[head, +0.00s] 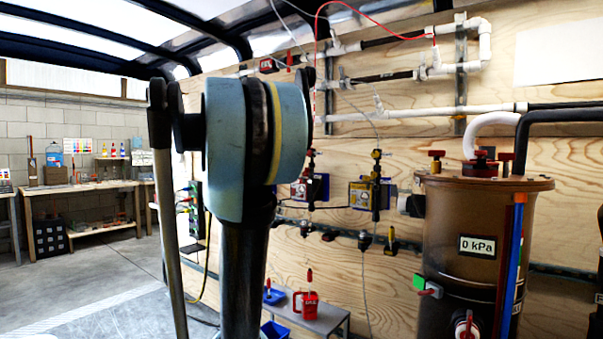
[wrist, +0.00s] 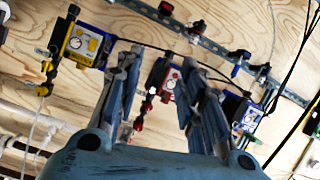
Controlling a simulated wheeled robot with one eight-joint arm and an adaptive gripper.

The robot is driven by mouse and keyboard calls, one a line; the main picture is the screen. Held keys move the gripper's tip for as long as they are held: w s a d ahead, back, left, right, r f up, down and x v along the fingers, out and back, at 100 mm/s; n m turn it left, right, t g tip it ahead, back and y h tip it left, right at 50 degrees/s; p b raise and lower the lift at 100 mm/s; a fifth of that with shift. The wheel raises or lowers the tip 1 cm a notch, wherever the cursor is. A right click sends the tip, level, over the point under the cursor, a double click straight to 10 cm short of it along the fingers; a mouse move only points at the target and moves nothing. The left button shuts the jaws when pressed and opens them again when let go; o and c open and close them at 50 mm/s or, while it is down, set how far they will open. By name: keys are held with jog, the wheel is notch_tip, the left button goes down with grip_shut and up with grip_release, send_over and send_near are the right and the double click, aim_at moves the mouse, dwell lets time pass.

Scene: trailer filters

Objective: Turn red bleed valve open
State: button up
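A red gauge unit (wrist: 163,80) is on the plywood wall, seen between my gripper fingers in the wrist view. A small red valve part (wrist: 139,124) shows beside it, partly behind the left finger; I cannot tell its handle's angle. In the head view the red gauge unit (head: 299,189) is partly hidden by my arm. My gripper (wrist: 160,58) is open, its two fingers apart with nothing held. I cannot tell whether either finger touches the valve. My gripper is hidden in the head view.
A yellow gauge unit (head: 361,195) is right of the red one. A brown tank (head: 463,215) with red knobs and a "0 kPa" display (head: 478,246) stands at right. A small table (head: 322,318) holds a red jug (head: 308,304). Hoses cross the wall. Floor is clear at left.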

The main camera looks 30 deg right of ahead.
jog(key=w+d+r+m+t+h, duration=0.1)
jog(key=w+d+r+h, duration=0.1)
jog(key=w+d+r, duration=0.3)
jog(key=w+d+r+m+t+h, duration=0.1)
jog(key=w+d+r+h, duration=0.1)
jog(key=w+r, duration=0.45)
jog(key=s+x, duration=0.1)
jog(key=x, duration=1.6)
jog(key=shift+d+r, duration=0.35)
jog(key=shift+r, duration=0.1)
grip_shut()
